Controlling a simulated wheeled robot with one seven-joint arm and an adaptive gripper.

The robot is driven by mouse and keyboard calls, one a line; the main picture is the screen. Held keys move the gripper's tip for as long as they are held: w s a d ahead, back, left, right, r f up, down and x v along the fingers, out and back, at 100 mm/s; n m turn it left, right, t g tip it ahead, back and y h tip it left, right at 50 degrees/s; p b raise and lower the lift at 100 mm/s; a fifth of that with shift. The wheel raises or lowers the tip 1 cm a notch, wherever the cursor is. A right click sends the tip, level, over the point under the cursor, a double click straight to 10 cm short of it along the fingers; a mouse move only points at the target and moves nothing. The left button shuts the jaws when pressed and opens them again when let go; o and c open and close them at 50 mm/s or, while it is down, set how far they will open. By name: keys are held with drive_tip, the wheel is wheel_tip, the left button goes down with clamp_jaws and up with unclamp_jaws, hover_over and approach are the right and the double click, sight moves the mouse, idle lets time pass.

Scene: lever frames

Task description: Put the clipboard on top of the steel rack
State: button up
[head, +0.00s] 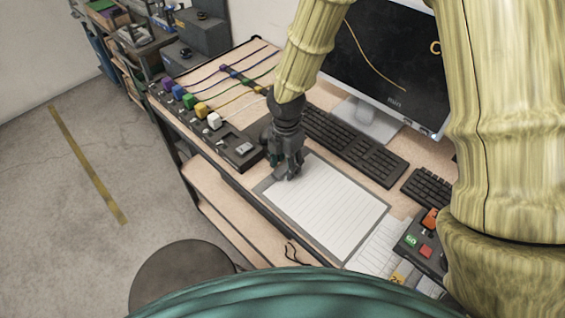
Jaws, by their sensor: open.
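The clipboard (328,207), a grey board with white lined paper, lies flat on the wooden desk. Its upper left end is partly hidden by my gripper (286,173). My gripper is open and points down at the clip end of the board. I cannot tell whether its fingers touch the board or straddle its clip. A shelving unit (118,72) stands at the top left, loaded with boxes and devices. It may be the steel rack, but I cannot tell for sure.
A keyboard (350,143) and monitor (378,60) stand behind the clipboard. A black strip with coloured plugs (205,122) lies to the left. A button box (424,246) and papers (377,246) are at the right. A round stool (180,272) stands below. The floor at left is clear.

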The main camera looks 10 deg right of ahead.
wheel_tip(320, 180, up, 12)
drive_tip(key=b, duration=0.2)
idle(0.5)
